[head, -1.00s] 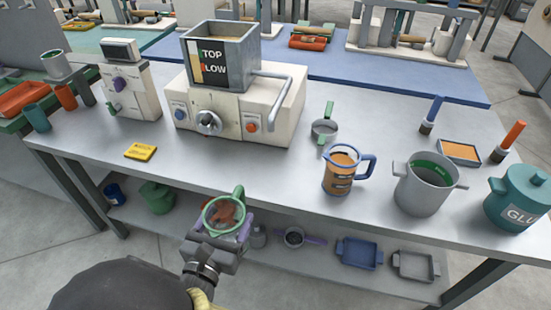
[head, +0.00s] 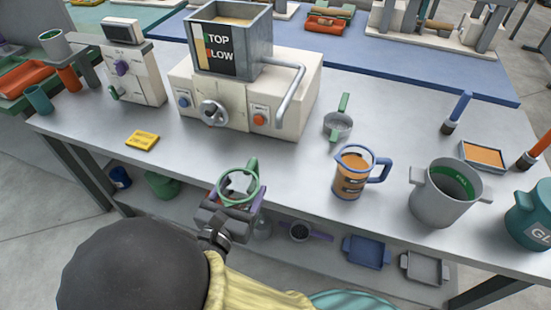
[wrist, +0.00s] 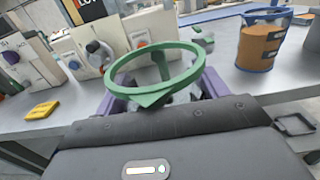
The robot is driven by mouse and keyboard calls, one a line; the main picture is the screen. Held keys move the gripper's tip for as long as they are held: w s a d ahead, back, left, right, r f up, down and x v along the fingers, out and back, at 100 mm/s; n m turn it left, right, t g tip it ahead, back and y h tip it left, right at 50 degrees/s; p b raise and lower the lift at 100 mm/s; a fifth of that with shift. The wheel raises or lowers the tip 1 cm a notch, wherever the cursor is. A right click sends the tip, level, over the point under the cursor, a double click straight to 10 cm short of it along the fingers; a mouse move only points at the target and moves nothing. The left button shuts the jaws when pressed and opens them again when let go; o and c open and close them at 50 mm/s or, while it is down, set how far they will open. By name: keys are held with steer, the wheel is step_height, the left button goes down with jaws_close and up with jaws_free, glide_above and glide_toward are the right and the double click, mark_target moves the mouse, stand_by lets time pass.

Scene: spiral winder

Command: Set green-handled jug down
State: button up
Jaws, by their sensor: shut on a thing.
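The green-handled jug (head: 256,170) has a green rim ring and a green handle; its body looks clear and is mostly hidden. My gripper (head: 232,205) is shut on it and holds it at the table's front edge. In the wrist view the green rim (wrist: 192,72) stands between the purple jaws (wrist: 212,86), with the handle on the far side. The grey worktable (head: 290,165) lies just beyond it. I cannot tell how high the jug is above the table top.
A blue-handled jug of orange liquid (head: 350,182), a grey pot (head: 440,205) and a small green-handled cup (head: 338,125) stand to the right. A yellow block (head: 142,140) lies left. The winder machine (head: 245,105) stands behind.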

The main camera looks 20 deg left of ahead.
steer(key=w+d, duration=0.1)
steer(key=w, duration=1.2)
steer(key=shift+d, duration=0.1)
steer(key=w, duration=0.1)
steer(key=w+f, duration=0.1)
steer(key=w, duration=0.2)
steer(key=shift+w+d+f+b, duration=0.15)
steer(key=shift+f+b, duration=0.1)
steer(key=shift+b, duration=0.15)
steer(key=shift+f, duration=0.25)
